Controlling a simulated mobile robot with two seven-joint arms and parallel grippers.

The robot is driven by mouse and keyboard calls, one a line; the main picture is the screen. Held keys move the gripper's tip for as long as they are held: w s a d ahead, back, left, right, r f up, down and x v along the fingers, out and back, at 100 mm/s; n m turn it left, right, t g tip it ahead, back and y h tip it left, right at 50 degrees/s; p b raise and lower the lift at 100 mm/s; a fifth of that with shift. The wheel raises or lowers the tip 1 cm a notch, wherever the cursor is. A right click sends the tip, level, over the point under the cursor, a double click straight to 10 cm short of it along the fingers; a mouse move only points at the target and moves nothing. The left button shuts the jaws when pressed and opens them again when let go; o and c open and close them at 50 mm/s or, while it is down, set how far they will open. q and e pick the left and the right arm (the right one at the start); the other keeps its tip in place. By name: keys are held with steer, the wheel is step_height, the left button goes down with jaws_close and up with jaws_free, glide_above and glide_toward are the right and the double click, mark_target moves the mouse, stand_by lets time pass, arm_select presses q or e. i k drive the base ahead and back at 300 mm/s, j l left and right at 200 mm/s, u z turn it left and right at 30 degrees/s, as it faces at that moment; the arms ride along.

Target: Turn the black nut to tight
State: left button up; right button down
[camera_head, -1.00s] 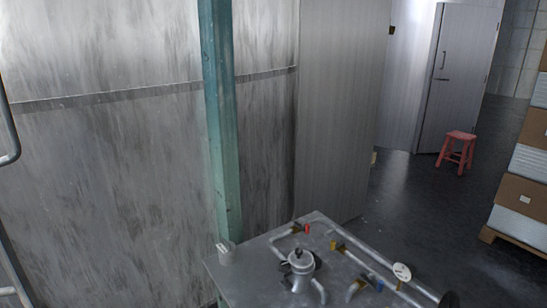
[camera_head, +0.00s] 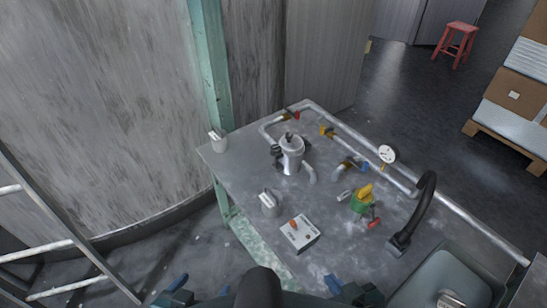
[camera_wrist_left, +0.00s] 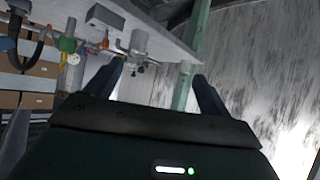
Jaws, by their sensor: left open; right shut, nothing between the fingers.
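A silver metal vessel (camera_head: 291,158) stands on the grey table, with a small black part on its lid (camera_head: 289,136) and a dark fitting at its side (camera_head: 276,152). I cannot tell which dark part is the black nut; it is too small. The left wrist view shows the table's fittings tilted at upper left, with a silver vessel (camera_wrist_left: 139,42). My left gripper (camera_head: 174,291) is at the bottom of the head view, in front of the table; its fingers (camera_wrist_left: 155,84) are apart and empty. My right gripper (camera_head: 345,288) is at the bottom right of centre, away from the vessel, shut and empty.
Pipes with coloured valves and a white gauge (camera_head: 387,154) cross the table (camera_head: 245,176). A switch box (camera_head: 300,234), grey cups (camera_head: 269,203), a green-yellow fitting (camera_head: 362,199), a black curved tap (camera_head: 414,215) and a sink stand there. A ladder (camera_head: 60,245) is at left.

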mark_target(276, 149)
steer(key=j+z, duration=0.65)
steer(key=j, duration=0.15)
steer(key=i+l+z, duration=0.1)
steer(key=i, duration=0.4)
